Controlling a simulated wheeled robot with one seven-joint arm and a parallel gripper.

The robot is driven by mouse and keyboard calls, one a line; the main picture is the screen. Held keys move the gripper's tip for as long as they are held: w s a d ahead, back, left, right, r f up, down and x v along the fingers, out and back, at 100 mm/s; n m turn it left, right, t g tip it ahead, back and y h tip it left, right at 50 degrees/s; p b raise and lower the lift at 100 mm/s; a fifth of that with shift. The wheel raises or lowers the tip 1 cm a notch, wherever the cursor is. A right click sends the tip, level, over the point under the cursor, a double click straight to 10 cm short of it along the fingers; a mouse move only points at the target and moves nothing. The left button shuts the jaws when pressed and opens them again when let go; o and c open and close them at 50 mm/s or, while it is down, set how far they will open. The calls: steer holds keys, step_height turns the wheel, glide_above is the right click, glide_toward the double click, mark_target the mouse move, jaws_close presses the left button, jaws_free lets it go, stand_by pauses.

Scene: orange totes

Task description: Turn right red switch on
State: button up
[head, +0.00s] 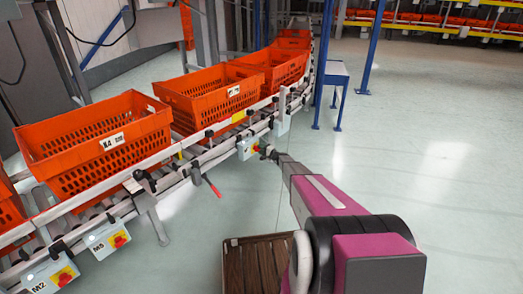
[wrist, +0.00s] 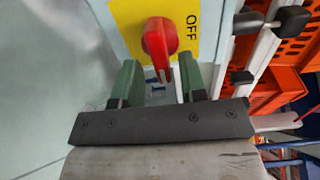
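A red rotary switch (wrist: 158,38) sits on a yellow plate (wrist: 128,14) marked OFF in the wrist view. Its handle points down in the picture, towards my gripper. My gripper (wrist: 157,80) is open, with one green finger on each side of the handle's lower end. Gaps show between handle and fingers, and I cannot tell whether either touches it. A blue mark is partly visible below the handle. In the head view, my gripper (head: 267,153) is at the farther grey switch box (head: 245,149) on the conveyor's side; the switch is small there.
Orange totes (head: 95,145) stand along the conveyor. Two nearer switch boxes, M5 (head: 105,238) and M2 (head: 52,272), have red switches. A red lever (head: 211,185) sticks out between. In the wrist view, black knobs (wrist: 292,19) are at right. The floor right of the conveyor is open.

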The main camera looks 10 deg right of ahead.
steer(key=v, duration=1.1)
steer(key=shift+r, duration=0.25)
steer(key=shift+w, duration=0.1)
steer(key=s+a+r+n+g+h, duration=0.1)
steer(key=s+a+r+n+g, duration=0.45)
steer(key=s, duration=0.65)
steer(key=s+a+r+n+g+h, duration=0.15)
steer(key=s+a+r+g, duration=0.25)
steer(key=s+a+r, duration=0.55)
steer(key=s+d+r+n+g+h, duration=0.1)
steer(key=s+d+r+h, duration=0.1)
steer(key=s, duration=0.7)
steer(key=s+d+r+n+g+h, duration=0.1)
steer(key=s+h, duration=0.3)
steer(key=s, duration=0.6)
steer(key=s+d+r+g+h, duration=0.2)
steer(key=s+d+r+h, duration=0.1)
steer(key=s, duration=0.7)
steer(key=shift+r+n, duration=0.4)
steer(key=shift+r, duration=0.15)
steer(key=shift+h, duration=0.25)
